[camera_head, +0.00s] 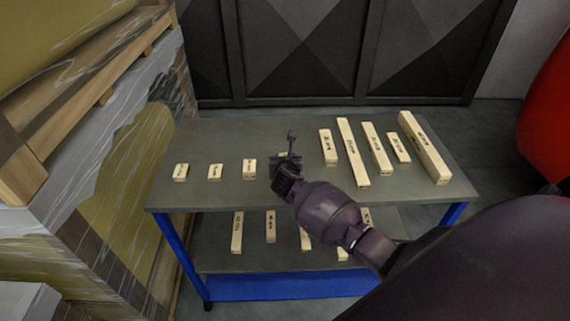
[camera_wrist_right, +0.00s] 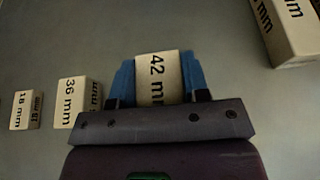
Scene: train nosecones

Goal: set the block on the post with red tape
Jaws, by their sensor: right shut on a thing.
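My right gripper (camera_head: 287,158) reaches over the grey table top from the lower right. In the wrist view its two blue fingers (camera_wrist_right: 158,88) are shut on a pale wooden block marked 42 mm (camera_wrist_right: 158,70), one on each side. In the head view the gripper hides most of this block; a small pale bit (camera_head: 283,155) shows beside it. I cannot tell whether the block still touches the table. No post with red tape is visible. My left gripper is not in view.
The table (camera_head: 225,135) carries a row of wooden blocks: shorter ones such as the 36 mm block (camera_wrist_right: 77,103) on the left, longer ones (camera_head: 424,148) on the right. More lie on the lower shelf (camera_head: 285,257). Wrapped pallets (camera_head: 130,150) stand left; a red object (camera_head: 548,120) stands right.

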